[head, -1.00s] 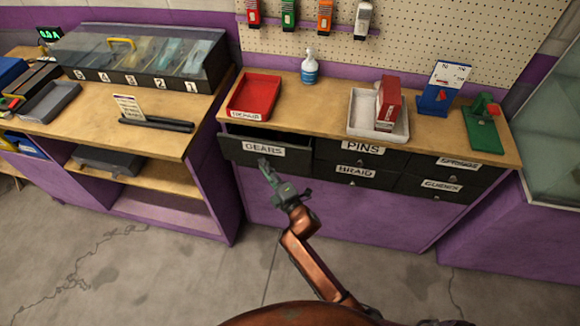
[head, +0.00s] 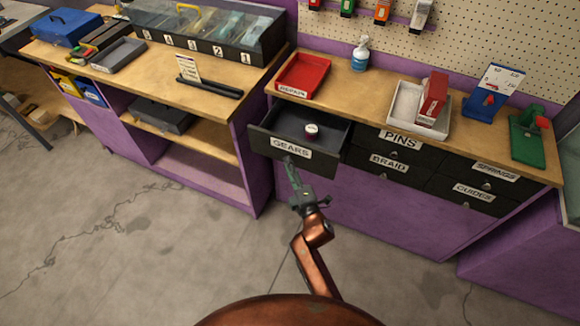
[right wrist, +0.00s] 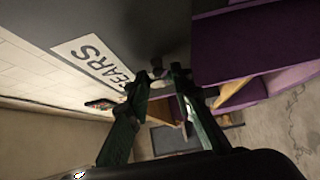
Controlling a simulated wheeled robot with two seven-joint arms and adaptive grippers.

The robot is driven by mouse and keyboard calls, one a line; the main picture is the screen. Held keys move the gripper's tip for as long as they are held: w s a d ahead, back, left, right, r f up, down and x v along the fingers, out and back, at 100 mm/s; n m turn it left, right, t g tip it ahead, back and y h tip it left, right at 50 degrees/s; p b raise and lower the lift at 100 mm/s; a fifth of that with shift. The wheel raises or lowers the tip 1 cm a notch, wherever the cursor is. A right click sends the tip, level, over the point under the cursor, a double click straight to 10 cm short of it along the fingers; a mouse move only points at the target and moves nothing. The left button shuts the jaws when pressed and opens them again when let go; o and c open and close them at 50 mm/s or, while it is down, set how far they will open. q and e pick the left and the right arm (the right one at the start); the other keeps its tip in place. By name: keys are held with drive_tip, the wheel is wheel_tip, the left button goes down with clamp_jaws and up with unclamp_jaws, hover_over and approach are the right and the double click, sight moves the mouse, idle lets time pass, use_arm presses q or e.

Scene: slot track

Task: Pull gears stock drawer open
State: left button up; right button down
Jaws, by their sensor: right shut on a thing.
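The gears stock drawer (head: 270,155) is a dark drawer with a white GEARS label, pulled well out of the cabinet under the red tray. A small dark round item with a pale top (head: 312,130) stands inside it. My right gripper (head: 288,163) is at the drawer's front, just below the label. In the right wrist view the fingers (right wrist: 163,77) are closed around a small knob (right wrist: 157,68) on the dark drawer front, beside the GEARS label (right wrist: 93,58). My left gripper is in neither current view.
The PINS (head: 401,140), BRAID (head: 389,163), SPRINGS (head: 495,171) and GUIDES (head: 473,192) drawers are shut. The bench top holds a red tray (head: 283,91), a bottle and a white tray (head: 400,119). The floor (head: 200,255) before the cabinet is clear.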

drive_tip(key=c, duration=2.1)
unclamp_jaws()
drive_tip(key=shift+a, duration=0.1)
use_arm(q)
drive_tip(key=shift+w, duration=0.35)
use_arm(e)
drive_tip(key=o, duration=0.4)
drive_tip(key=v, duration=1.2)
